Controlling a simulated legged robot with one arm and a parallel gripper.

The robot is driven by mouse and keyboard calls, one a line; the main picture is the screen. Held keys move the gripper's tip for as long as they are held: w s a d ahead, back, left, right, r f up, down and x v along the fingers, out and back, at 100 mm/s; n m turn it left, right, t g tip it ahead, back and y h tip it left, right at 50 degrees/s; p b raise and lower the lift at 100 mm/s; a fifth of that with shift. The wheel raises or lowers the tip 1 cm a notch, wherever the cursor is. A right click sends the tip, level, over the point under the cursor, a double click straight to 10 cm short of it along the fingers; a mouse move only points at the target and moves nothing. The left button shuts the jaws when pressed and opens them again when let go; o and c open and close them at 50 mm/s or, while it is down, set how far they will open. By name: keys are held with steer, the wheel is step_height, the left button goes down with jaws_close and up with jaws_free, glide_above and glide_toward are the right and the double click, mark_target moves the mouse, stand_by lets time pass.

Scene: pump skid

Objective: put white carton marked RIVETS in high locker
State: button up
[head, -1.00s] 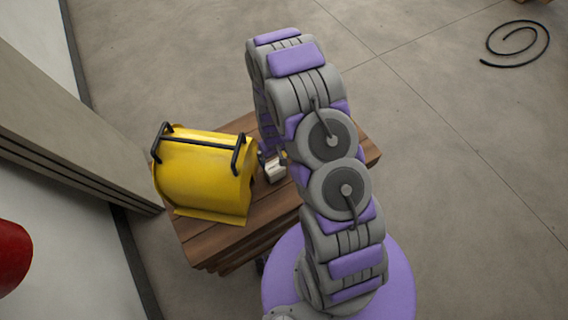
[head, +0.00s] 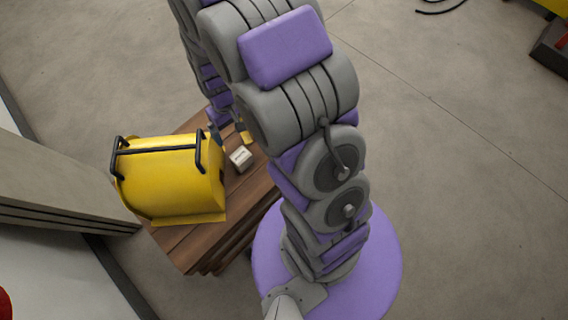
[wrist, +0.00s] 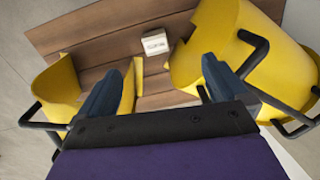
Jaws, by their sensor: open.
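A small white carton (head: 240,159) with dark print on its top lies on a brown wooden plank surface (head: 254,196). The print is too small to read. The carton also shows in the wrist view (wrist: 155,42), past my fingertips. My gripper (wrist: 158,76) is open and empty, its two dark fingers spread with the carton beyond the gap. In the head view my gripper (head: 229,133) is just behind the carton, partly covered by my arm. No locker can be made out in these frames.
A yellow case with black handles (head: 175,180) stands left of the carton, and is close on the right in the wrist view (wrist: 215,52). Another yellow thing with a black handle (wrist: 60,88) is at the wrist view's left. Open concrete floor lies right.

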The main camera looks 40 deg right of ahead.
steer(key=s+r, duration=0.9)
steer(key=s, duration=0.3)
steer(key=s+r+m+g, duration=0.1)
steer(key=s+r, duration=0.9)
steer(key=s, duration=0.3)
steer(key=shift+r, duration=0.25)
